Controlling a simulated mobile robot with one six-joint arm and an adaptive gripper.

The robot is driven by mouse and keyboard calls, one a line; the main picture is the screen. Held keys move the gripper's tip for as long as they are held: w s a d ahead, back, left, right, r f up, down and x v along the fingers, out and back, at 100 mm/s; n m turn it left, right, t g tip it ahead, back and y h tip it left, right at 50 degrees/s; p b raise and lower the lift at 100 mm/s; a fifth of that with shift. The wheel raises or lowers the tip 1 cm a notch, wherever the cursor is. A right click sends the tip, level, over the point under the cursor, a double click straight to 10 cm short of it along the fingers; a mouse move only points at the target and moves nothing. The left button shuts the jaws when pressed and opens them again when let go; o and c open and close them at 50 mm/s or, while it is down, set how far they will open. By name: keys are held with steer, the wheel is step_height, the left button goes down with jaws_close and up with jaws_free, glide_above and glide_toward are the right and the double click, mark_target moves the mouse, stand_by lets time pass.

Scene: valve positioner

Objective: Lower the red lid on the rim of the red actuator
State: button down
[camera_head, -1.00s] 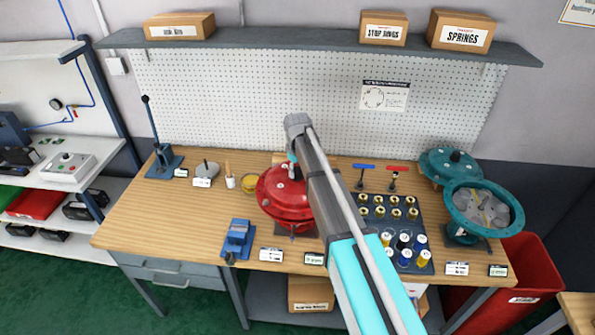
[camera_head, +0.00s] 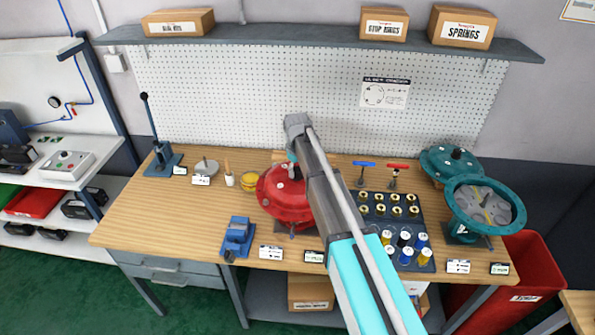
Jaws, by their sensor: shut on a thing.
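The red lid (camera_head: 279,186) is over the red actuator (camera_head: 290,213) at the middle of the workbench. From this view the lid seems to lie on or very close above the actuator's rim; I cannot tell whether there is a gap. My arm crosses in front and hides the right side of both. My gripper (camera_head: 292,172) is at the top of the lid, mostly hidden behind my arm, and is shut on the lid.
A teal actuator (camera_head: 484,207) stands open at the right, with its teal lid (camera_head: 451,164) behind it. A dark tray (camera_head: 372,212) of brass and coloured parts lies right of my arm. A blue vise (camera_head: 237,238) stands front left. The left bench front is clear.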

steer(key=shift+c, duration=0.6)
jaws_free()
steer(key=s+d+m, duration=0.8)
steer(key=s+d, duration=1.5)
steer(key=s+f+b, duration=0.3)
steer(key=f+b, duration=0.4)
steer(key=shift+f+m, duration=0.25)
steer(key=shift+m, duration=0.05)
steer(key=shift+d, duration=0.1)
